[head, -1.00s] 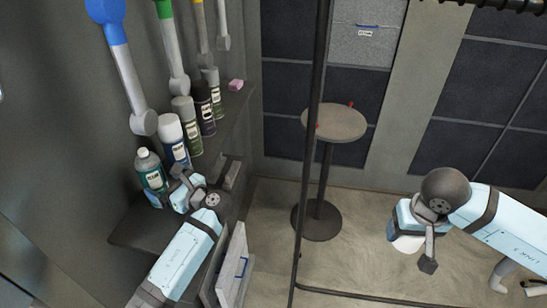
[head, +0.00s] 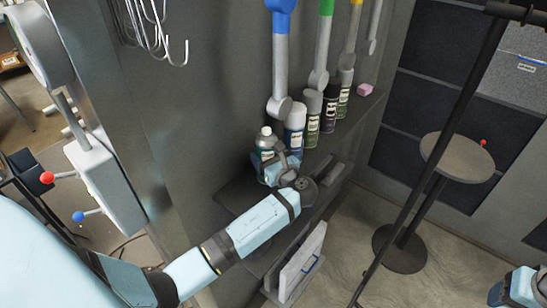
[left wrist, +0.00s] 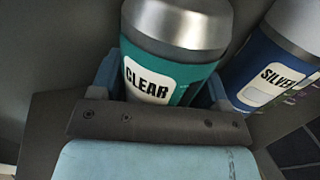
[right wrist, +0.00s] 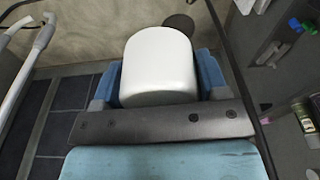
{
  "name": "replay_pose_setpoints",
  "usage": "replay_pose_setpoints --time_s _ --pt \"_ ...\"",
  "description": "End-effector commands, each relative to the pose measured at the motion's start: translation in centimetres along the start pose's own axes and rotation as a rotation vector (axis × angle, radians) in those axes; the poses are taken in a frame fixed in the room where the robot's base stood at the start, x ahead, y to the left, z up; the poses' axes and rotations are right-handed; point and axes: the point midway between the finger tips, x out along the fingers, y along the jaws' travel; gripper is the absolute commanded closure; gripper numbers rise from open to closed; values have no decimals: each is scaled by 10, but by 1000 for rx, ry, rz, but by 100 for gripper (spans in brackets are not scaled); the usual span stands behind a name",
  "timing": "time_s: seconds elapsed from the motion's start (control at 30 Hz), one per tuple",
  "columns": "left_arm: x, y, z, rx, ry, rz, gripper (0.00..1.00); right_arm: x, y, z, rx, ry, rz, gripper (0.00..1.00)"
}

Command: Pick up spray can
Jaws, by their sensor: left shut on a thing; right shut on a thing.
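A green spray can labelled CLEAR (head: 265,144) with a silver top stands upright at the near end of the shelf row; it fills the middle of the left wrist view (left wrist: 180,60). My left gripper (head: 273,168) is shut on this can, with a blue finger on each side of it in the left wrist view. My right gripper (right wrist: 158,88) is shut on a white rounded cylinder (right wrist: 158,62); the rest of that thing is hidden. In the head view only part of my right arm's end shows at the bottom right corner.
A blue SILVER can (head: 294,125) stands close beside the CLEAR can, with several more cans behind it. A pink block (head: 365,89) lies farther along the dark shelf (head: 235,193). A round table (head: 460,158) and a dark pole (head: 432,160) stand to the right.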

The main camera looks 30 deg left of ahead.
Motion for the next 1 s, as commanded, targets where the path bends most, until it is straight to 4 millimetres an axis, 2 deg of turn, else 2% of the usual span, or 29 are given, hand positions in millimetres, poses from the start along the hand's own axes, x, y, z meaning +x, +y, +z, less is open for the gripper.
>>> replay_pose_setpoints --time_s 0.27,0.5,0.67,1.0 --pt "0 0 8 -4 0 0 59 4 0 0 0 0 0 52" --pt "-2 0 35 -5 0 -1 59 13 0 2 0 0 0 52" --pt "-40 0 31 -3 3 -3 59 22 0 3 0 0 0 52" --pt "-133 0 32 -2 4 -2 59 43 0 6 0 0 0 52"
